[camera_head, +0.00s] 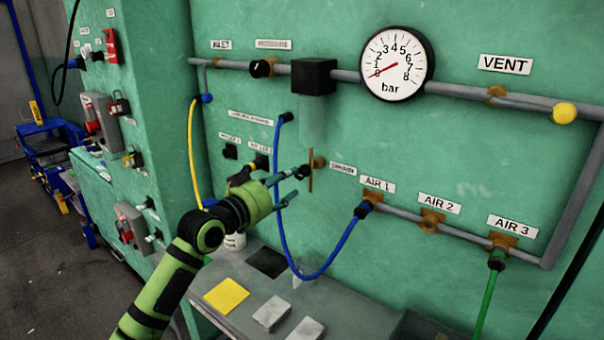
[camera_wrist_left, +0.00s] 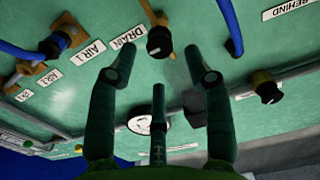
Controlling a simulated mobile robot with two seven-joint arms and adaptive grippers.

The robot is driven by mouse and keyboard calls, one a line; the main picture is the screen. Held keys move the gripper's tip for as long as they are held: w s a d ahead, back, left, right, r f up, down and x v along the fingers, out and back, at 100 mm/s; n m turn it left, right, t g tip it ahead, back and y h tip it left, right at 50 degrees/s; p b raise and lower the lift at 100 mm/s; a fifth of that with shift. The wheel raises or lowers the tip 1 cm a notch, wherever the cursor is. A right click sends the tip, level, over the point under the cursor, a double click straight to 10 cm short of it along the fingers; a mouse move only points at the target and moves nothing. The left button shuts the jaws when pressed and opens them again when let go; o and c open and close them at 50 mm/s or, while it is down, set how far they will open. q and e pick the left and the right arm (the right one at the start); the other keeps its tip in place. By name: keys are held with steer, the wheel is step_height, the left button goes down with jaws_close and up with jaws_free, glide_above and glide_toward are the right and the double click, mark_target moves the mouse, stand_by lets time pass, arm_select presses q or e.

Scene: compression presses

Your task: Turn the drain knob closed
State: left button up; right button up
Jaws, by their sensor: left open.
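The drain knob is a small black knob on a brass fitting (camera_head: 311,172), just left of the DRAIN label (camera_head: 343,168) on the green panel. In the left wrist view the black drain knob (camera_wrist_left: 160,43) shows beside the DRAIN label (camera_wrist_left: 128,38), just past the fingertips and between their directions. My left gripper (camera_head: 298,182) is open with its fingers pointing at the knob from the left; it also shows open and empty in the left wrist view (camera_wrist_left: 158,58). I cannot tell whether a fingertip touches the knob. My right gripper is not in view.
A blue hose (camera_head: 282,215) hangs close beside the gripper and runs to the AIR 1 port (camera_head: 370,200). A pressure gauge (camera_head: 396,64) reads near zero above. A grey shelf (camera_head: 345,290) with a yellow pad (camera_head: 226,297) and pale blocks lies below.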

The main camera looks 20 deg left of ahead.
mark_target(298, 173)
arm_select(q)
steer(key=shift+p+x, duration=1.1)
steer(key=shift+x, duration=2.35)
jaws_close()
